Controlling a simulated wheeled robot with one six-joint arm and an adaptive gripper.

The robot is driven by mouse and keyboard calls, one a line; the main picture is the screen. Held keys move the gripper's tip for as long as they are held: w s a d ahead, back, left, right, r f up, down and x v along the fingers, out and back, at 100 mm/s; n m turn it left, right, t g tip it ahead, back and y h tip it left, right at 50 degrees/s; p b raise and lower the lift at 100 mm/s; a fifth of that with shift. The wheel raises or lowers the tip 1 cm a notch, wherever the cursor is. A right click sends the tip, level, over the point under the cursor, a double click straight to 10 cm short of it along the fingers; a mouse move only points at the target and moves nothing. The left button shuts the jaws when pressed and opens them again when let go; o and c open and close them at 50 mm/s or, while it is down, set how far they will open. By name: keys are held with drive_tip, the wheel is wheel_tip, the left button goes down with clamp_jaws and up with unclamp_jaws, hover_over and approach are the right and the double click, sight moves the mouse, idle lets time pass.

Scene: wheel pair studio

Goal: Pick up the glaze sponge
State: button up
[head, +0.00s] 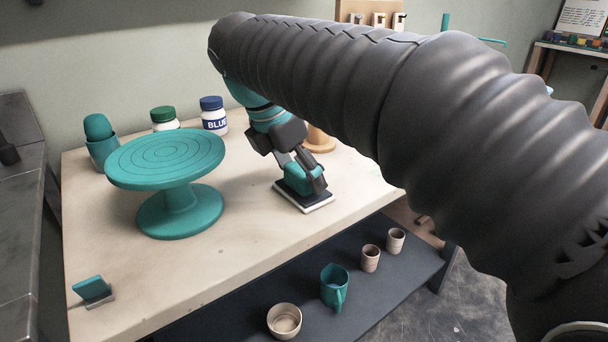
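A teal block (297,184), which looks like the glaze sponge, rests on or just above a small white-topped dark tile (304,205) near the right part of the table. My gripper (303,174) reaches down over it from above. A dark finger shows at the block's right side and another part of the gripper at its upper left. The fingers hide part of the block, and I cannot tell whether they press on it or stand a little apart.
A teal banding wheel (165,158) stands left of my gripper. A small teal piece (92,290) is front left. Cups stand on the lower shelf (385,287).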

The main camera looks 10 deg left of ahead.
drive_tip(key=c, duration=0.7)
drive_tip(key=shift+o, duration=0.2)
drive_tip(key=shift+r, duration=0.15)
drive_tip(key=shift+r, duration=0.25)
wheel_tip(320, 180, up, 4)
drive_tip(key=shift+d+f+p, duration=0.1)
drive_tip(key=shift+p, duration=0.45)
drive_tip(key=d+r, duration=0.6)
drive_tip(key=d, duration=0.5)
drive_tip(key=shift+w+d+r, duration=0.15)
drive_tip(key=shift+d+r, duration=0.05)
drive_tip(key=shift+r, duration=0.05)
